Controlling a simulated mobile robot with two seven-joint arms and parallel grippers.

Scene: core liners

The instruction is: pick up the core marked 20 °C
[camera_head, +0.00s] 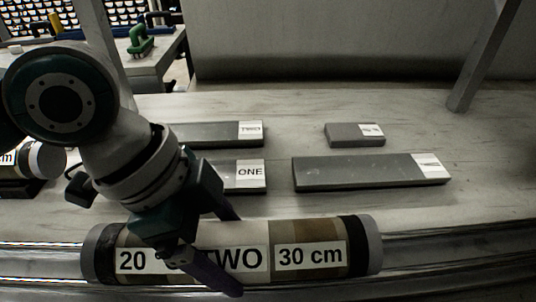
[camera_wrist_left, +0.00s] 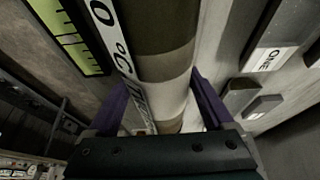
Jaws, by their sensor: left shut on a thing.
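The core (camera_head: 310,232) is a banded brown, tan and cream cylinder with dark bands near its grey ends. It lies crosswise at the front of the head view. Its labels read "20 °C", partly covered, "TWO" and "30 cm". My left gripper (camera_head: 236,252) is shut on it left of the "30 cm" label, one purple finger on each side. In the left wrist view the core (camera_wrist_left: 164,66) runs between the two purple fingers, with the end of the 20 °C label showing. I cannot tell whether the core touches what is below it. My right gripper is not in view.
Shiny metal rails (camera_head: 455,258) run along the front. Behind are grey slabs, one marked "ONE" (camera_head: 250,174), a long one (camera_head: 360,173) and a short one (camera_head: 345,137). Another labelled cylinder (camera_head: 46,160) is at the left edge. A yellow-green scale (camera_wrist_left: 66,38) lies beside the core.

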